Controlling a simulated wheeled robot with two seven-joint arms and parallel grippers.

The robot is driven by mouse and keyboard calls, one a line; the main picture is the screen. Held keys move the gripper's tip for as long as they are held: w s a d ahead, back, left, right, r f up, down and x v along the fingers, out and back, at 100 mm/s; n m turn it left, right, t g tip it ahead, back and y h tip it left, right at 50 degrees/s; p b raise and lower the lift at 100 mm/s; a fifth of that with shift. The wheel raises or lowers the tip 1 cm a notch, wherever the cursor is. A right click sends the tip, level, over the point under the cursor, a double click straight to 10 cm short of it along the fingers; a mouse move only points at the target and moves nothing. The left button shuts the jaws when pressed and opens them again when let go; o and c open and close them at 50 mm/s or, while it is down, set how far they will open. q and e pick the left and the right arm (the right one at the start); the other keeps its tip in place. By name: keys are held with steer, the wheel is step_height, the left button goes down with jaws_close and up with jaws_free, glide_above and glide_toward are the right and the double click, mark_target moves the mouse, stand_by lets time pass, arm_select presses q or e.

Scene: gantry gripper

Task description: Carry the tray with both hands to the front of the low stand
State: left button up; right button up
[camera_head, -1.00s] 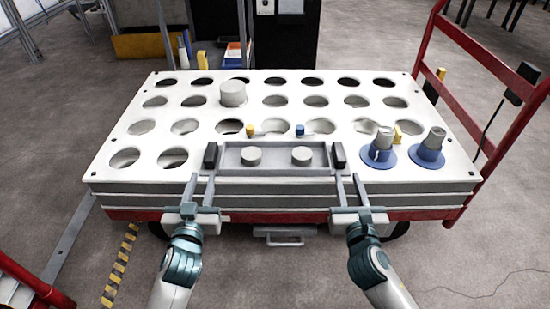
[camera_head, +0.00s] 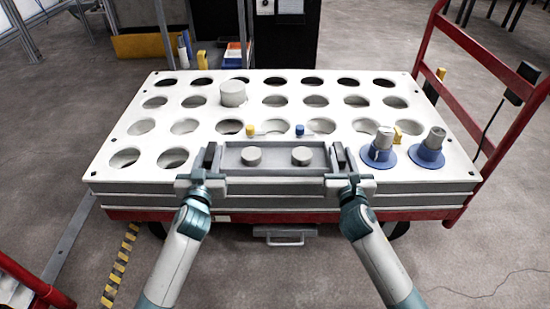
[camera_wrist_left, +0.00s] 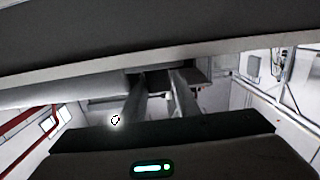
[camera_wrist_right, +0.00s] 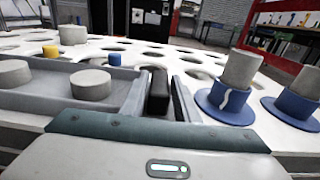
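The grey tray (camera_head: 276,170) lies on the white holed top near its front edge, with two grey round discs in it and a black handle at each end. My left gripper (camera_head: 210,163) is at the left handle (camera_head: 210,153), fingers spread on both sides of it. My right gripper (camera_head: 345,163) is at the right handle (camera_head: 338,152). I cannot tell which thing is the low stand.
The white holed top (camera_head: 110,180) sits on a red-railed cart (camera_head: 480,140). Two blue-based grey pegs (camera_head: 428,152) stand right of the tray. A grey cylinder (camera_head: 233,93) and small yellow and blue pieces (camera_head: 300,130) lie behind it. Bare floor is in front.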

arm_select(q)
steer(key=shift+c, duration=0.7)
arm_select(e)
steer(key=shift+c, duration=0.7)
arm_select(q)
jaws_close()
arm_select(e)
jaws_close()
arm_select(q)
steer(key=shift+r, duration=0.2)
arm_select(e)
steer(key=shift+r, duration=0.2)
